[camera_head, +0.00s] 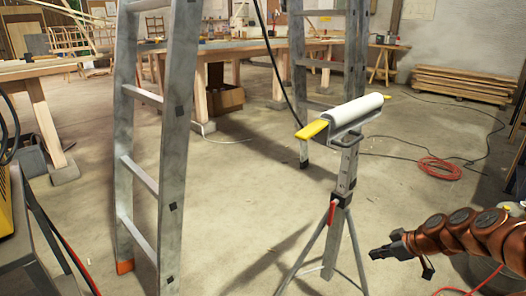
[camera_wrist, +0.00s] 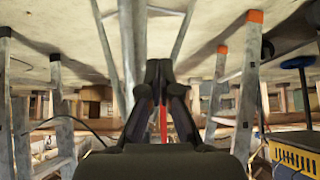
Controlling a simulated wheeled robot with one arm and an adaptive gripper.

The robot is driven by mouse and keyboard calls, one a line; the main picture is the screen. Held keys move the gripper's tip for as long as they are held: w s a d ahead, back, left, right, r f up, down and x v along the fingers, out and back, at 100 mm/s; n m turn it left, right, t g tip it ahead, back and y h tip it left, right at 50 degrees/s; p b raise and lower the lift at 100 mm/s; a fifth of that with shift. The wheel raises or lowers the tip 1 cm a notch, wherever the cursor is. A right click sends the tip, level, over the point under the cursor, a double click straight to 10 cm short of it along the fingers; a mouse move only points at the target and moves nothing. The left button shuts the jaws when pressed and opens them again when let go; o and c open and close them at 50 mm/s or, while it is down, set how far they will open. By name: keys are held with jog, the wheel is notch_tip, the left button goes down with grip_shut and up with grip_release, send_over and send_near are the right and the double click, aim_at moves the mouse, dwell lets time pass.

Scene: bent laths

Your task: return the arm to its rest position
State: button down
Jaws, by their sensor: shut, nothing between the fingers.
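My arm (camera_head: 470,235), copper-coloured and segmented, reaches in from the right edge of the head view. My gripper (camera_head: 376,253) is at its end, dark, pointing left, just right of the roller stand's legs in the picture. In the wrist view my gripper (camera_wrist: 159,68) shows with its fingertips together and nothing between them. The roller stand (camera_head: 347,165) stands upright with a white roller (camera_head: 352,108) and a yellow strip on top. In the upside-down wrist view its grey post (camera_wrist: 132,40) shows behind the fingers.
A metal ladder (camera_head: 178,140) stands open left of the stand, its other leg (camera_head: 298,70) behind. Workbenches (camera_head: 250,46) line the back. A red cable coil (camera_head: 440,168) and a plank stack (camera_head: 465,82) lie at right.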

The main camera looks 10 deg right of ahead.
jog(key=s+a+r+g+p, duration=0.2)
jog(key=s+a+r+p, duration=0.2)
jog(key=a+r+p, duration=0.85)
jog(key=s+a+r+g+p, duration=0.25)
jog(key=a+r+p, duration=0.55)
jog(key=r, duration=1)
jog(key=s+a+r+m+g+h+p, duration=0.2)
jog(key=s+r+m+p, duration=0.1)
jog(key=s+r+p, duration=0.7)
jog(key=s+a+r+m+g+h+p, duration=0.1)
jog(key=s+a+r+m+h+p, duration=0.1)
jog(key=s+r+p, duration=0.9)
jog(key=s+a+r+m, duration=0.1)
jog(key=s+m, duration=0.1)
jog(key=s, duration=0.1)
jog(key=shift+s+a+r+g+h, duration=0.2)
jog(key=shift+s+a+g+h, duration=0.1)
jog(key=shift+s+g+h, duration=0.1)
jog(key=shift+d, duration=0.1)
